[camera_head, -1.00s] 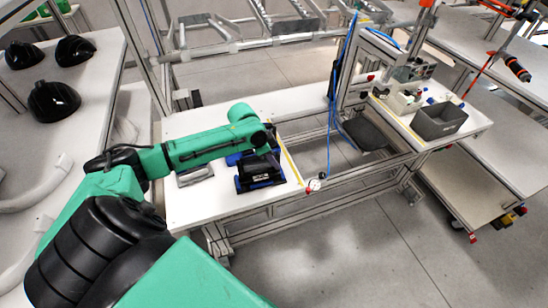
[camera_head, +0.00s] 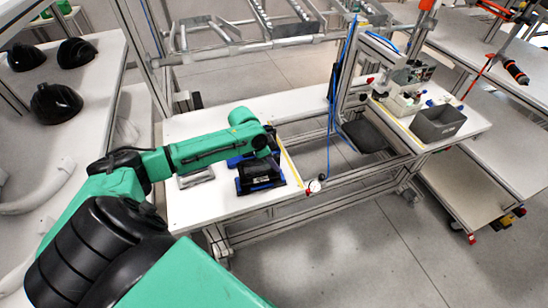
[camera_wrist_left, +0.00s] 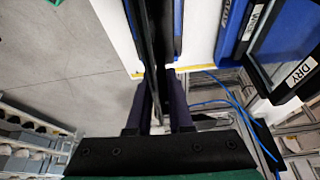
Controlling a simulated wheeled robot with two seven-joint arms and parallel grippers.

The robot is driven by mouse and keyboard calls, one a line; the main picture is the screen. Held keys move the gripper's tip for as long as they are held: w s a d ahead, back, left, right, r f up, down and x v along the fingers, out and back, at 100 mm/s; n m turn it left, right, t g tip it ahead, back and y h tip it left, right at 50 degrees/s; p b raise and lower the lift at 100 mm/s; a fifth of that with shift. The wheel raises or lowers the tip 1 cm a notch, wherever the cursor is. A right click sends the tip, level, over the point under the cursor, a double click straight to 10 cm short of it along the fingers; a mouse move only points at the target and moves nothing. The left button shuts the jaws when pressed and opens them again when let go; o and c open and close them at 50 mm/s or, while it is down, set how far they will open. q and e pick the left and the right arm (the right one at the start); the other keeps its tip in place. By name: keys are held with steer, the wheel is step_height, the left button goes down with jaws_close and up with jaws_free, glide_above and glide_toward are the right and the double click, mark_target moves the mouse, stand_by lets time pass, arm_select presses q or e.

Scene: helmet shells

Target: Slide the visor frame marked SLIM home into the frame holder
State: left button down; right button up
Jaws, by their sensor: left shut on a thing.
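My left gripper (camera_head: 274,154) is over the blue and black fixture on the white bench. In the left wrist view, its dark fingers (camera_wrist_left: 155,100) are shut on a thin black part, seen nearly edge-on. This held part (camera_wrist_left: 155,45) runs up the picture beside blue edges; I cannot tell how deep it sits between them. No SLIM mark is readable. The blue holder (camera_wrist_left: 231,32) also shows at the upper right, beside a black frame (camera_wrist_left: 262,80) with labels that seem to read WIDE and DRY. In the head view, the black frame (camera_head: 262,171) lies in front of the gripper. My right gripper is not in view.
A grey metal piece (camera_head: 196,177) lies on the white bench (camera_head: 215,205) left of the fixture. A grey bin (camera_head: 438,122) stands on the right bench part. Blue cables (camera_head: 340,90) hang from an upright between. Black helmet shells (camera_head: 56,103) rest on the left table.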

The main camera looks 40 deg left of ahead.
arm_select(q)
steer(key=shift+r, duration=0.1)
steer(key=shift+f+b, duration=0.45)
steer(key=shift+f, duration=0.75)
steer(key=c, duration=0.7)
jaws_free()
steer(key=shift+c, duration=0.2)
steer(key=shift+r, duration=0.1)
steer(key=v, duration=1.3)
steer(key=shift+s+a+r, duration=0.15)
steer(key=shift+s+r, duration=0.1)
steer(key=shift+r, duration=0.35)
